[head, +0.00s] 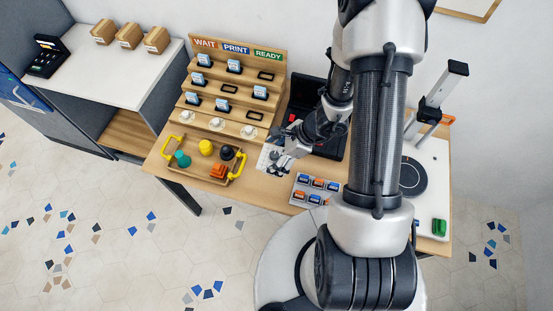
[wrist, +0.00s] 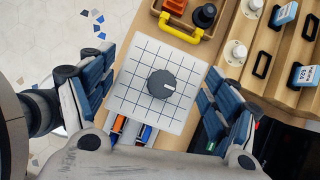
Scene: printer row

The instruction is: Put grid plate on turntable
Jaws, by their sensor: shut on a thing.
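The grid plate (wrist: 135,68) is a white square with dark grid lines and a round dark knob in its middle. My gripper (wrist: 160,92) is shut on it, with a blue-padded finger on each of two sides. In the head view the plate (head: 269,158) shows partly behind my gripper (head: 284,153), over the front of the wooden table, between the toy tray and the cartridge box. The turntable, a dark round disc (head: 413,176), lies on a white base at the right of the table. My arm stands between the two and hides part of the scene.
A stepped wooden rack (head: 228,92) with labelled cartridges stands at the back left. A wooden tray with yellow handles (head: 207,176) is left of the plate. A grey box of cartridges (head: 315,190) lies right of it. A post (head: 440,90) rises behind the turntable.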

